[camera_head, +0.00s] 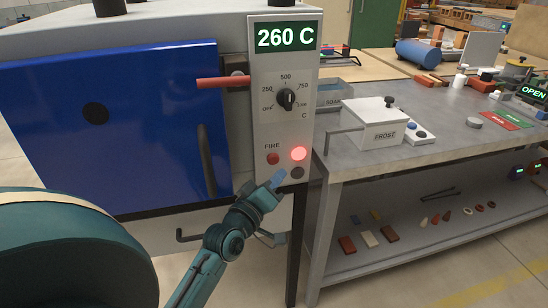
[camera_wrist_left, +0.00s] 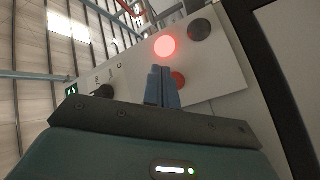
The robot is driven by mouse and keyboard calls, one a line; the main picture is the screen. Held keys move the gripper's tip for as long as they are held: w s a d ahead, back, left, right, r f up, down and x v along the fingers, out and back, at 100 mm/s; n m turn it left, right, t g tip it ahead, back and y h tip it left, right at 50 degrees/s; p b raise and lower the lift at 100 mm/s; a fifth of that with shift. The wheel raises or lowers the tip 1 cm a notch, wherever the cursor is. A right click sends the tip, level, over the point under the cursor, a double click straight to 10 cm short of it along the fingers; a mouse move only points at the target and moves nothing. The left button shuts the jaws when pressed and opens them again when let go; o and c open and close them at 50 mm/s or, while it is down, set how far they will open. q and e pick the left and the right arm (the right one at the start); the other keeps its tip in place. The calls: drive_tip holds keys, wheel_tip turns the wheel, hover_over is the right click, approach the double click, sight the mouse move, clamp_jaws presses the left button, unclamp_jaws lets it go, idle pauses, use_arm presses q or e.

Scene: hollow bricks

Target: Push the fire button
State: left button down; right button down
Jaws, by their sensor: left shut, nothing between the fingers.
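The red fire button (camera_head: 273,158) sits under the FIRE label on the grey control panel (camera_head: 262,125) of the furnace. In the left wrist view the fire button (camera_wrist_left: 179,80) shows partly behind my fingers. A lit red lamp (camera_head: 298,153) is to its right, with a dark round button (camera_head: 297,172) below the lamp. The lamp also glows in the left wrist view (camera_wrist_left: 165,46). My left gripper (camera_head: 277,179) is shut and empty, its blue fingertips just below the fire button in the head view. I cannot tell whether they touch the panel. My right gripper is not in view.
The panel has a 260 C display (camera_head: 286,37) and a black dial (camera_head: 286,98). The blue furnace door (camera_head: 120,120) has a dark handle (camera_head: 207,160) left of my gripper. A metal workbench (camera_head: 430,155) with a white FROST box (camera_head: 368,122) stands right.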

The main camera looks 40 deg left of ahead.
use_arm(q)
drive_tip(key=shift+s+d+p, duration=0.3)
drive_tip(key=shift+s+d, duration=0.45)
drive_tip(key=shift+d, duration=0.2)
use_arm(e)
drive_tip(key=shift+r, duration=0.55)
